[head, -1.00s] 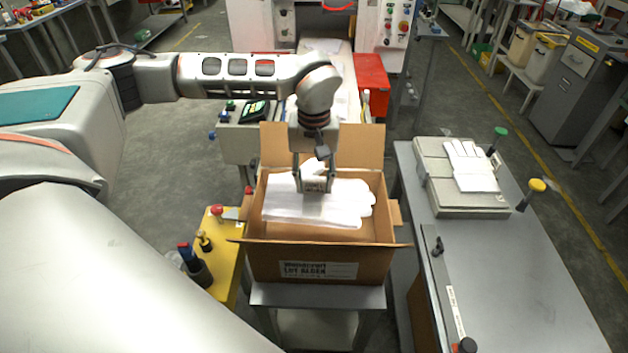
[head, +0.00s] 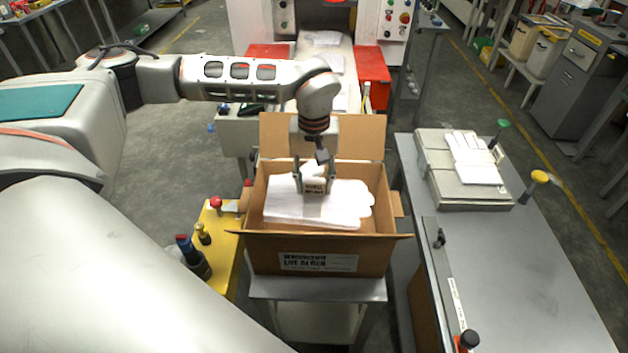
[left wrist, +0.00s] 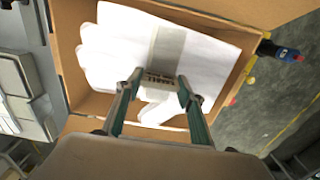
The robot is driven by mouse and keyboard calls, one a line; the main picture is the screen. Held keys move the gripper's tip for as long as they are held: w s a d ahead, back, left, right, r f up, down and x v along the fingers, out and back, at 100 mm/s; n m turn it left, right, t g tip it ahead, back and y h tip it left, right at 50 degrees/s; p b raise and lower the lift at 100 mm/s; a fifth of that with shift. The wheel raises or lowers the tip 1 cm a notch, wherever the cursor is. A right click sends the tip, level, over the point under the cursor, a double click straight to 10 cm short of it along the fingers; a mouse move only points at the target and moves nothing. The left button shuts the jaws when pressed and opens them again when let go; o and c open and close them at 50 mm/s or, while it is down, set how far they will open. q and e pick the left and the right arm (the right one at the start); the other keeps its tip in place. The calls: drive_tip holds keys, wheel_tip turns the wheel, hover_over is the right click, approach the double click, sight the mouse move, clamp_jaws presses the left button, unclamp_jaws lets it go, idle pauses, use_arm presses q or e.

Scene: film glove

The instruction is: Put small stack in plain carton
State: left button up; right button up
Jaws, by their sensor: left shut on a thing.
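The small stack (head: 285,208) is a flat pile of white glove shapes with a printed grey-beige band. It lies level within the open brown carton (head: 320,262), which has a white printed label on its front. My left gripper (head: 314,188) reaches in from above, shut on the stack at its band. In the left wrist view the fingertips (left wrist: 160,82) pinch the stack's edge by the band, and the stack (left wrist: 120,45) lies inside the carton walls (left wrist: 245,75). The stack hides most of the carton floor, so I cannot tell whether it touches it. My right gripper is out of view.
The carton stands on a small grey stand (head: 318,290), flaps open. To the right, a grey bench (head: 510,270) carries a grey block with white gloves (head: 472,155) on top. A yellow panel with knobs (head: 222,245) is close on the left. A machine stands behind.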

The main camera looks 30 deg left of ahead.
sight(314, 194)
use_arm(q)
drive_tip(key=shift+f+b, duration=0.35)
drive_tip(key=shift+f, duration=0.65)
drive_tip(key=shift+f+b, duration=0.65)
drive_tip(key=shift+f, duration=0.85)
drive_tip(key=shift+f+b, duration=0.4)
drive_tip(key=shift+f, duration=0.65)
drive_tip(key=shift+f+b, duration=2.35)
drive_tip(key=shift+f, duration=4.15)
